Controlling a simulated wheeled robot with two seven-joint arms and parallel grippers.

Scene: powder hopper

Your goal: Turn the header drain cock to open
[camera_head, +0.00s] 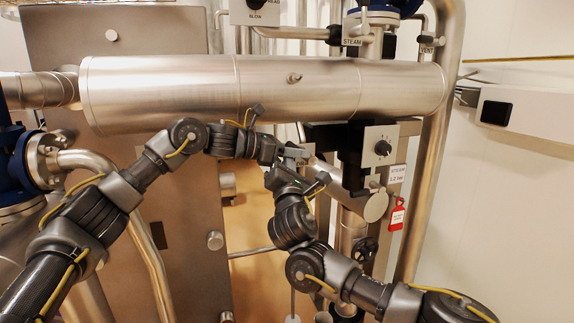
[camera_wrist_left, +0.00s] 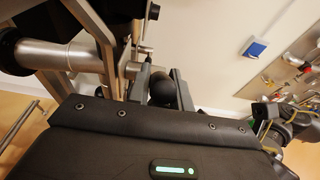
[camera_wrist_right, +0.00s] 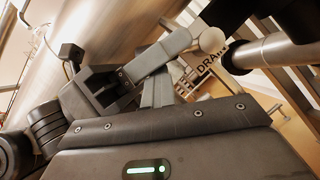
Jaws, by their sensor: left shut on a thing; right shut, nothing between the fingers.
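The drain cock sits below the steel header (camera_head: 265,88) in the head view, mostly hidden by my two grippers. My left gripper (camera_head: 290,152) is under the header. Its fingers are shut around a black ball knob (camera_wrist_left: 161,88) in the left wrist view, which looks like the cock's handle. Whether the cock is open or closed cannot be told. My right gripper (camera_wrist_right: 160,88) is shut and empty, just beside and below the left one.
A selector box (camera_head: 382,146) with a black knob hangs right of the grippers, with a red tag (camera_head: 397,214) below. A vertical pipe (camera_head: 432,160) stands further right. My two arms nearly touch at the wrists.

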